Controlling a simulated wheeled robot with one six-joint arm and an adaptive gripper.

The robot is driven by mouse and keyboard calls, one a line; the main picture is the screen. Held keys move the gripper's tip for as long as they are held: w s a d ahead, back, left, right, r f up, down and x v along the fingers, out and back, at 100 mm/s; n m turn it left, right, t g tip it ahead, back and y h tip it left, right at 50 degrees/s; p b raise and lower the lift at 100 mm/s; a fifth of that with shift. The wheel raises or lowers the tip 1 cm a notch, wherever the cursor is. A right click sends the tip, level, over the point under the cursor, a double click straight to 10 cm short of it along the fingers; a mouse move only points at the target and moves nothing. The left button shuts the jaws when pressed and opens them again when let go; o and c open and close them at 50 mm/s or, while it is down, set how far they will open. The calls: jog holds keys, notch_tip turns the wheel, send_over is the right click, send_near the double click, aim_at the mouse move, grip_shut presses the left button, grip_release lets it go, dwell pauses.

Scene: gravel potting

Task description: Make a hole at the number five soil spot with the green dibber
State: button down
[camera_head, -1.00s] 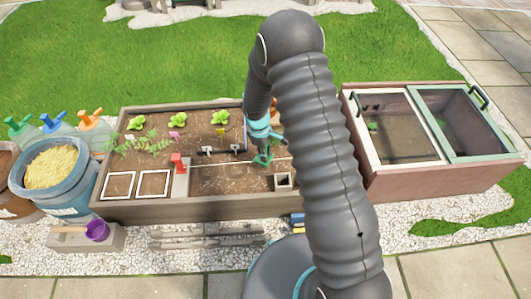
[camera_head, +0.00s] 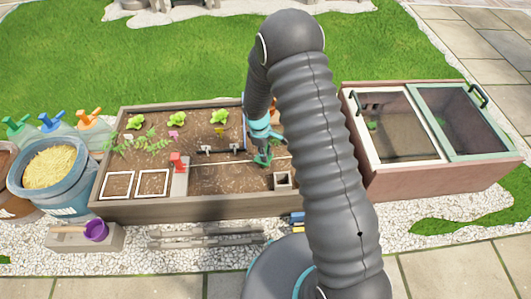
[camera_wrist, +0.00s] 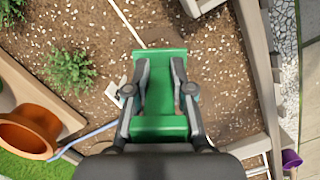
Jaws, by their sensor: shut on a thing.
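My gripper (camera_wrist: 160,88) is shut on the green dibber (camera_wrist: 160,126), whose broad green part lies between the two dark fingers in the wrist view. In the head view my gripper (camera_head: 262,141) is low over the right half of the wooden bed, with the green of the dibber (camera_head: 263,158) beneath it. The dibber's tip is hidden, so I cannot tell whether it touches the soil. The soil (camera_head: 225,179) is brown with pale specks and white dividing lines. I cannot read a number five at any spot.
A red-topped thing (camera_head: 178,162) and two white-framed squares (camera_head: 117,185) are at the bed's left. A small square pot (camera_head: 283,180) stands near the front edge. Leafy plants (camera_head: 134,122) grow at the back. A glazed cold frame (camera_head: 405,130) stands right. The wrist view shows a terracotta pot (camera_wrist: 30,130).

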jog(key=shift+f+b, duration=1.85)
jog(key=shift+f, duration=1.05)
jog(key=shift+r, duration=0.2)
jog(key=shift+r+p, duration=3.15)
jog(key=shift+r, duration=1.85)
jog(key=shift+r+p, duration=1.2)
jog(key=shift+r, duration=1.3)
